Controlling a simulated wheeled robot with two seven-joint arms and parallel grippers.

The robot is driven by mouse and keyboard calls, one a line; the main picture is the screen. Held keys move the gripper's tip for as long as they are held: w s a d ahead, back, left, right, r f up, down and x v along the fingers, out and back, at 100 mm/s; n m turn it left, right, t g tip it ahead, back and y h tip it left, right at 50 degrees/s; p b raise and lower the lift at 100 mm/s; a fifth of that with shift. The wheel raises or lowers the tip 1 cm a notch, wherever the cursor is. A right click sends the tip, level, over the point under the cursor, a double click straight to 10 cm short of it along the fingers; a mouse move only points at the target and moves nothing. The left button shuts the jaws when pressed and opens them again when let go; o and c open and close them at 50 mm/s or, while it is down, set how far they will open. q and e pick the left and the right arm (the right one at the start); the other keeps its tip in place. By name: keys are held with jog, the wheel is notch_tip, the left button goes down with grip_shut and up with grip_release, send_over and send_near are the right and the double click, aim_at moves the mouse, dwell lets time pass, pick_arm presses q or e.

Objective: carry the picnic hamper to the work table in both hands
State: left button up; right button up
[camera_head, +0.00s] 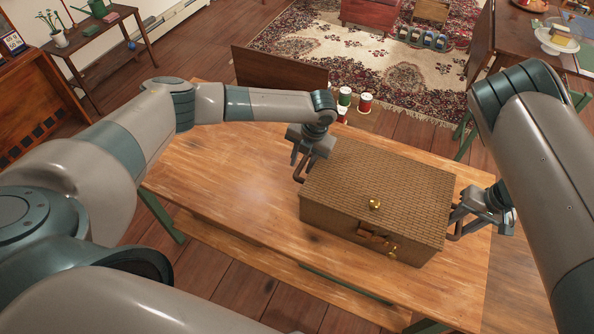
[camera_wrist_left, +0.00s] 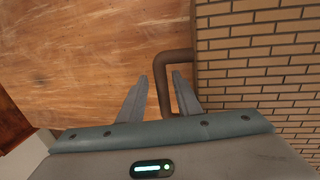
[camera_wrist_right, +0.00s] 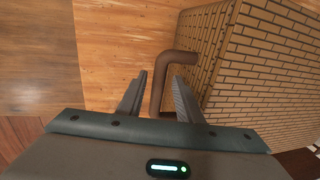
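The picnic hamper (camera_head: 375,196) is a closed tan woven box with a brass knob on its lid and a brass clasp and brown handle on its front. It rests on a wooden table (camera_head: 222,195). My left gripper (camera_head: 303,170) is at its left side. In the left wrist view the open fingers (camera_wrist_left: 169,76) stand on either side of a brown bar handle (camera_wrist_left: 165,88). My right gripper (camera_head: 458,222) is at its right side. In the right wrist view the open fingers (camera_wrist_right: 160,76) straddle another brown bar handle (camera_wrist_right: 157,92), with small gaps showing.
The table is bare left of the hamper. Beyond its far edge stand a dark wooden panel (camera_head: 279,79) and red, white and green spools (camera_head: 345,97) on the floor. A patterned rug (camera_head: 330,40) lies further back. A dark table (camera_head: 540,40) stands at the upper right.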

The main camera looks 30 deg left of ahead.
pick_arm(q)
jog(key=shift+d+r, duration=0.1)
notch_tip(320, 180, up, 12)
jog(key=d, duration=0.2)
jog(key=shift+f, duration=0.2)
pick_arm(e)
jog(key=shift+r, duration=0.1)
dwell(0.4)
notch_tip(320, 180, up, 12)
jog(key=d, duration=0.2)
jog(key=shift+d+f, duration=0.2)
dwell(0.7)
